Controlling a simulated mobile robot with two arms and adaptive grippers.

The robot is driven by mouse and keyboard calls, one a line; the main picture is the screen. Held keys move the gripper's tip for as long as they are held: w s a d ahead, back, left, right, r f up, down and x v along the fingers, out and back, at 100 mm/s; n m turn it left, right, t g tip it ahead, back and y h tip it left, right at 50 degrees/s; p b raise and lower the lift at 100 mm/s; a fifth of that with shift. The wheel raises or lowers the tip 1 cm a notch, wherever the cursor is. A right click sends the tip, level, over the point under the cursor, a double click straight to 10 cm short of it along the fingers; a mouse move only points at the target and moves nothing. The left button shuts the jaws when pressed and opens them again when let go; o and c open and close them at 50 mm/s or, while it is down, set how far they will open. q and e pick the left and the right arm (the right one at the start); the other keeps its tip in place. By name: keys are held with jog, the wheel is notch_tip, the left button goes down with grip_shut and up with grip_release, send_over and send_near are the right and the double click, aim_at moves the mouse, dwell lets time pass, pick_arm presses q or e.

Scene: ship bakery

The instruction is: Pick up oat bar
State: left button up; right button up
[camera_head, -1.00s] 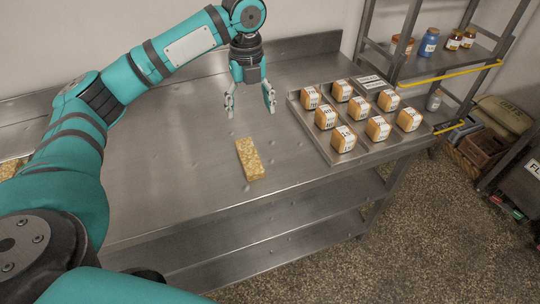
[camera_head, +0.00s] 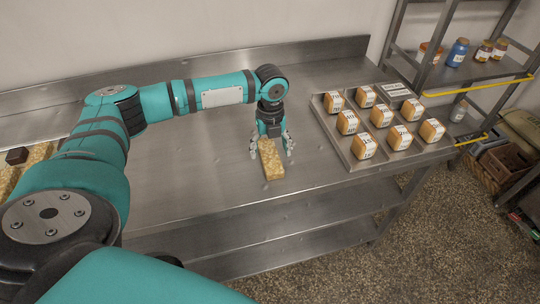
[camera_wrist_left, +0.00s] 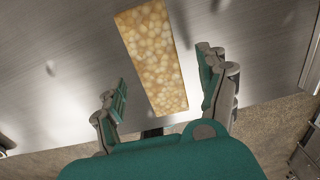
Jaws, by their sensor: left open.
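The oat bar (camera_head: 271,160) is a flat, golden, oat-flecked rectangle lying on the steel table near its front edge. My left gripper (camera_head: 272,149) is over the far end of the bar, with its fingers spread to either side of it. In the left wrist view the oat bar (camera_wrist_left: 155,58) shows between and beyond the two open fingers (camera_wrist_left: 165,95), and the pads look apart from it. I cannot tell the exact height of the fingertips above the table. My right gripper is not in view.
A steel tray (camera_head: 345,155) with several labelled loaf-like packs stands to the right on the table (camera_head: 200,165). More bars and a dark block (camera_head: 17,155) lie at the far left. A shelf rack (camera_head: 475,72) with jars stands at the right. The table's middle is clear.

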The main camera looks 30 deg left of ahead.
pick_arm(q)
jog(key=shift+f, duration=1.35)
jog(key=c, duration=1.2)
jog(key=shift+c, duration=0.7)
jog(key=shift+r, duration=0.15)
